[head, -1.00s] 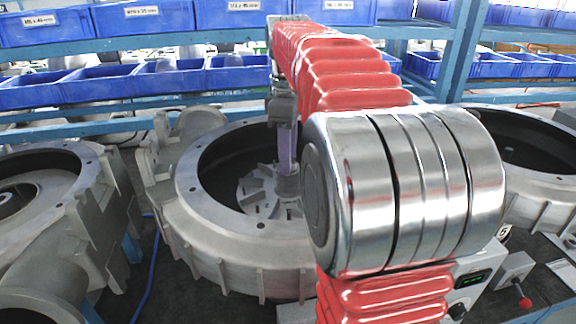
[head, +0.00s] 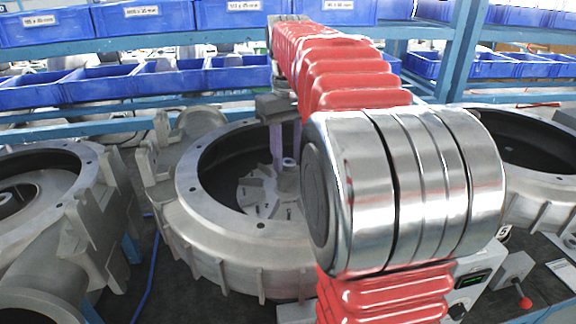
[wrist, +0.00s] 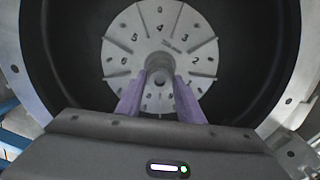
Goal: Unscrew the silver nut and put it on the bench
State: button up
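The silver nut (wrist: 160,64) appears as a small round grey part with a dark centre, at the hub of the numbered impeller disc (wrist: 128,40). In the head view, a ring-like top (head: 289,161) shows at the hub, but I cannot separate nut from hub there. My gripper (wrist: 159,85) is open. Its two purple fingers stand apart on either side of the hub, with visible gaps to it. In the head view my gripper (head: 287,155) points down inside the blower housing (head: 240,247), its fingers apart. My arm hides the housing's right side.
Another housing (head: 60,215) stands close on the left, and one more (head: 520,140) on the right. Blue bins (head: 100,85) line the shelves behind. A control box with a red-knobbed lever (head: 515,275) is at lower right. Little bare bench shows.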

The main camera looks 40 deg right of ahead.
jog(key=m, duration=0.4)
jog(key=shift+c, duration=0.7)
grip_shut()
jog(key=n, duration=0.5)
jog(key=shift+n, duration=0.3)
jog(key=n, duration=0.6)
jog(key=shift+n, duration=0.3)
jog(key=n, duration=0.6)
jog(key=shift+n, duration=0.3)
jog(key=n, duration=0.6)
